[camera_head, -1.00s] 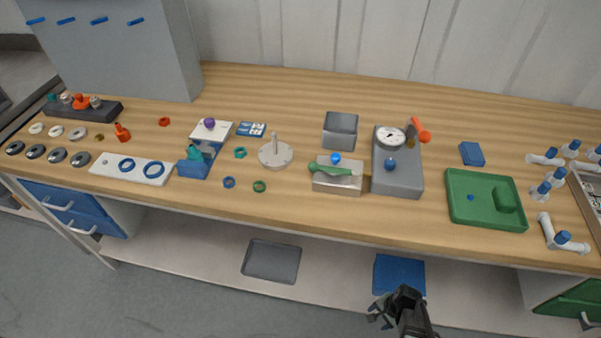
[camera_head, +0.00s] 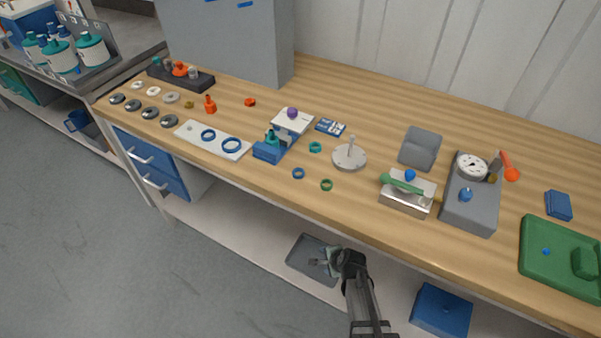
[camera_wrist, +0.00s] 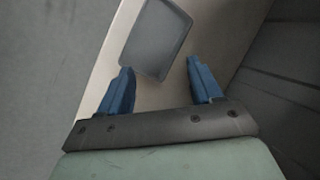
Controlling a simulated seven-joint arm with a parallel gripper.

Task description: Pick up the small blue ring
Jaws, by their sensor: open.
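The small blue ring (camera_head: 298,173) lies flat on the wooden bench near its front edge, left of a small green ring (camera_head: 326,184). My gripper (camera_head: 333,256) is in front of the bench, below the top's level and over the lower shelf, away from the small ring. In the wrist view its two blue fingers (camera_wrist: 160,92) are spread apart with nothing between them. The small ring does not show in the wrist view.
A blue fixture (camera_head: 268,152) and a teal ring (camera_head: 315,147) stand behind the small ring. A grey disc with a post (camera_head: 349,157) is to its right. A grey tray (camera_head: 310,256) lies on the lower shelf. The bench's front edge lies between my gripper and the rings.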

